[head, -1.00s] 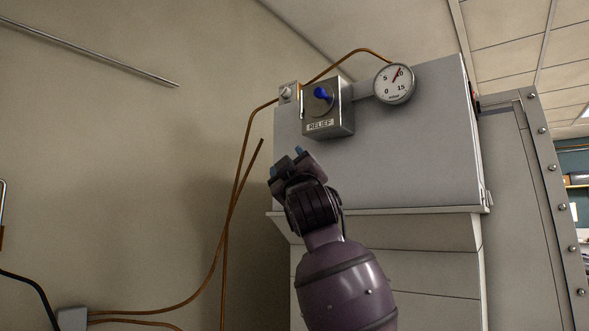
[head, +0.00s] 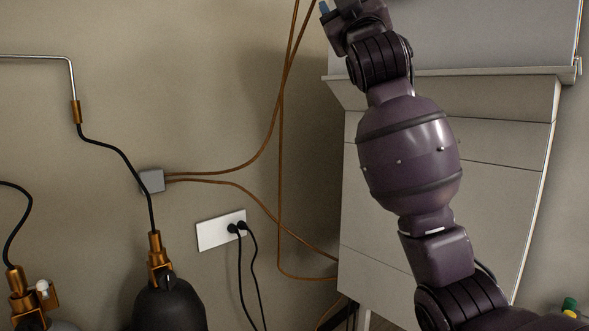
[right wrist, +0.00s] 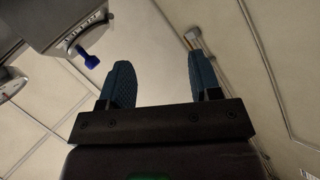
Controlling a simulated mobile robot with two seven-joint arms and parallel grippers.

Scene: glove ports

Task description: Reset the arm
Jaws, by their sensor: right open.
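My right arm (head: 408,152) rises from the lower right of the head view, in front of the grey cabinet. My right gripper is at the top edge of the head view, mostly cut off. In the right wrist view my right gripper (right wrist: 160,85) is open, with two blue fingers apart and nothing between them. A blue knob (right wrist: 89,60) on a grey housing with a marked dial shows at the upper left of that view, apart from the fingers. My left gripper is not in view.
The pale cabinet (head: 450,130) stands behind my arm. Copper tubes (head: 281,150) run along the wall to a small grey box (head: 151,181). A wall outlet (head: 221,230) has two black plugs. Black cylinders with brass fittings (head: 156,252) stand at the lower left.

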